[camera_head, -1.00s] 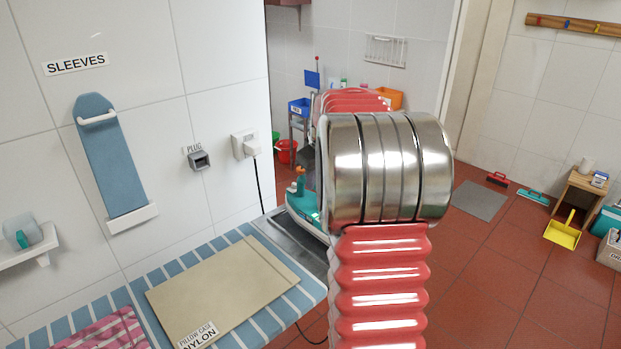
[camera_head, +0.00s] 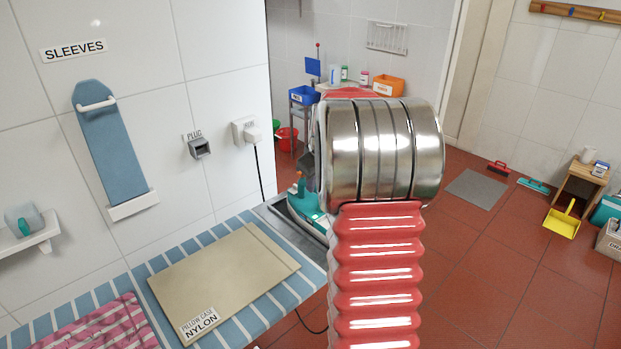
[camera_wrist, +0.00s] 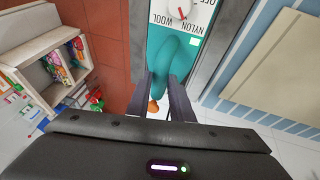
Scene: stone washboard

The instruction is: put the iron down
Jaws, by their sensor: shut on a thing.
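The teal iron (camera_head: 309,211) is in the head view, partly hidden behind my arm. It is over or on the dark metal plate (camera_head: 281,219) at the right end of the striped board. In the wrist view the iron's curved handle (camera_wrist: 178,55) is between the two dark fingers of my gripper (camera_wrist: 163,85), which is shut on it. A white dial (camera_wrist: 181,8) with a red mark shows beside the words NYLON and WOOL. Grey metal strips run along both sides of the iron. I cannot tell whether its sole touches the plate.
The blue-striped board (camera_head: 240,319) carries a beige pillow case (camera_head: 222,272) and a pink striped cloth (camera_head: 104,326). A cord hangs from the wall socket (camera_head: 245,131) behind the plate.

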